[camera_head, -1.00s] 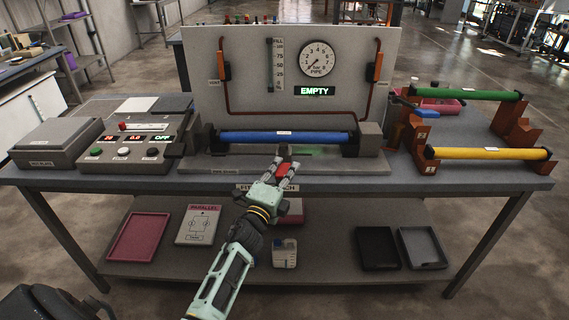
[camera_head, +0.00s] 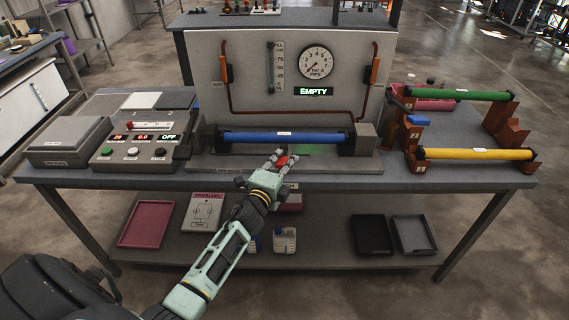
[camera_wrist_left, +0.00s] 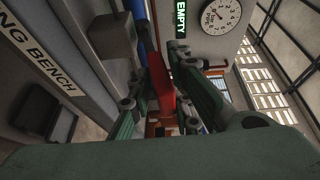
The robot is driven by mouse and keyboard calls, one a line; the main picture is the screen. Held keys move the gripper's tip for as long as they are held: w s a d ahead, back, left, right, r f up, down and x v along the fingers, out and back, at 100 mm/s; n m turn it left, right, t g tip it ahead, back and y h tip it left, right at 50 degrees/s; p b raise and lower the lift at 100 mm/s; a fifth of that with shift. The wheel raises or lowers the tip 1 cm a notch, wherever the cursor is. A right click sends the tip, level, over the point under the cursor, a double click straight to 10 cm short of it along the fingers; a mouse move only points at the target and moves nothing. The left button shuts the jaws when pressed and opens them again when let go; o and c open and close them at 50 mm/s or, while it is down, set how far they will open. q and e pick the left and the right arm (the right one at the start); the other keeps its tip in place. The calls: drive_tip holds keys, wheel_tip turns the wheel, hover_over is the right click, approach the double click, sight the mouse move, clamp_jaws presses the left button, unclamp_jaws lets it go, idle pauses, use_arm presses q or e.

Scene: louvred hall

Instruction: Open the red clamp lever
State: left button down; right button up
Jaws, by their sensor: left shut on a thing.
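The red clamp lever (camera_head: 284,161) is at the front of the test bench, just below the blue pipe (camera_head: 287,137). My left gripper (camera_head: 279,159) is shut on the lever, with a finger on each side of it. In the left wrist view the red lever (camera_wrist_left: 160,86) stands between the two green fingers (camera_wrist_left: 158,105). The fingers and hand hide part of the lever and its base. The blue pipe (camera_wrist_left: 141,22) also shows at the top of that view. My right gripper is not in view.
A gauge panel (camera_head: 240,70) with an "EMPTY" display (camera_head: 313,91) stands behind the pipe. A control box (camera_head: 135,140) is on the left. A rack with a green pipe (camera_head: 460,95) and a yellow pipe (camera_head: 475,154) is on the right. Trays (camera_head: 371,234) lie on the lower shelf.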

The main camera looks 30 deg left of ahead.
use_arm(q)
drive_tip(key=shift+w+a+r, duration=0.15)
drive_tip(key=shift+w+r, duration=0.05)
drive_tip(key=shift+r, duration=0.5)
drive_tip(key=shift+w+a+r, duration=0.15)
drive_tip(key=shift+r, duration=0.55)
drive_tip(key=c, duration=1.8)
unclamp_jaws()
drive_tip(key=shift+o, duration=0.2)
drive_tip(key=shift+f, duration=0.15)
drive_tip(key=shift+f, duration=0.1)
drive_tip(key=shift+s+d+f, duration=0.1)
drive_tip(key=shift+s+f, duration=0.05)
drive_tip(key=s+d, duration=0.1)
drive_tip(key=s, duration=1)
drive_tip(key=shift+s+d, duration=0.15)
drive_tip(key=shift+s, duration=0.2)
